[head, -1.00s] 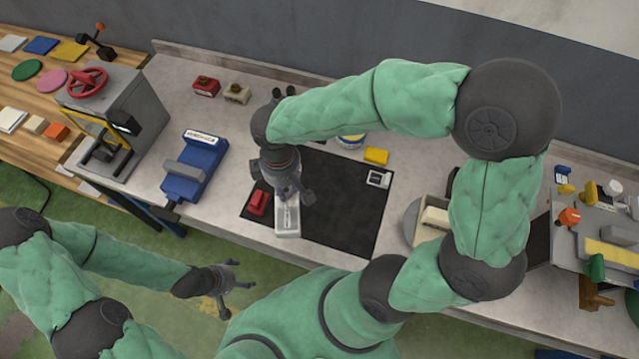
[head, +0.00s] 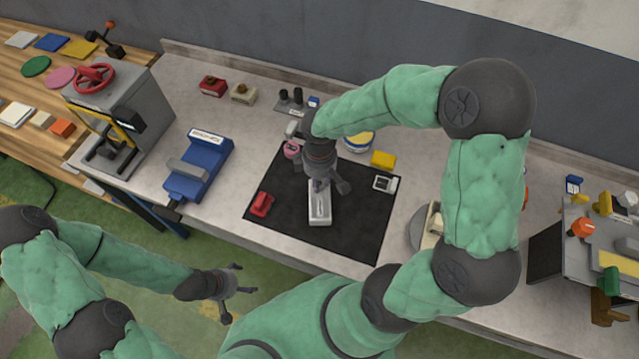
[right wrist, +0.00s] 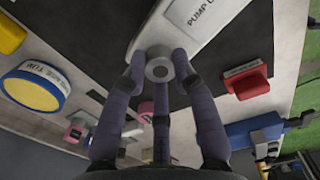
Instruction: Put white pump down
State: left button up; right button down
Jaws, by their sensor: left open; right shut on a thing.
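The white pump (head: 319,208) is a pale oblong block over the black mat (head: 355,225), left of the mat's middle. In the right wrist view the white pump (right wrist: 205,22) shows a "PUMP" label and a round grey knob. My right gripper (head: 326,187) points down from above, its fingers closed around that knob; the fingers (right wrist: 160,68) also show in the right wrist view. I cannot tell whether the pump's underside touches the mat. My left gripper (head: 232,290) is open and empty, in front of the bench above the green floor.
On the mat are a red block (head: 261,204) at left and a small white-grey device (head: 385,184) at right. A yellow block (head: 383,159) and a round yellow-blue tin (head: 359,141) are behind. A blue fixture (head: 198,168) stands left. The mat's front right is clear.

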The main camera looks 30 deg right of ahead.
jog(key=shift+f, duration=1)
jog(key=shift+f+b, duration=0.15)
jog(key=shift+b, duration=0.15)
jog(key=c, duration=1)
grip_release()
jog(key=shift+r, duration=0.35)
notch_tip(320, 180, up, 12)
jog(key=p, duration=0.3)
jog(key=shift+f, duration=0.2)
